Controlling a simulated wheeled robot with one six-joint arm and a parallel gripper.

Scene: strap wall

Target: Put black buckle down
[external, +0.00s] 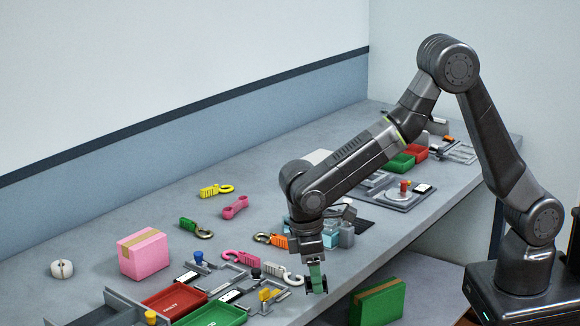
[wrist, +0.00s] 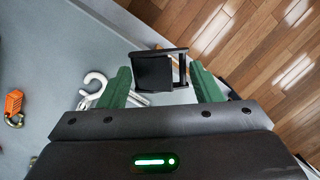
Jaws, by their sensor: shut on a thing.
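The black buckle (wrist: 154,73) is a dark square frame with a bar, seen in the wrist view between my gripper's two green fingers. My gripper (wrist: 163,78) is shut on it. In the external view my gripper (external: 316,280) points down near the table's front edge, and dark parts of the buckle (external: 323,286) show beside the green finger; the rest is hidden. The wrist view shows the buckle against the table top near its edge. I cannot tell how far it is above the table.
A white hook (external: 284,273) lies just left of my gripper, with pink and orange ones beyond. Red (external: 174,302) and green (external: 214,315) trays and small fixtures stand further left. A pink box (external: 143,254) is at the left. The wooden floor (wrist: 265,45) begins past the edge.

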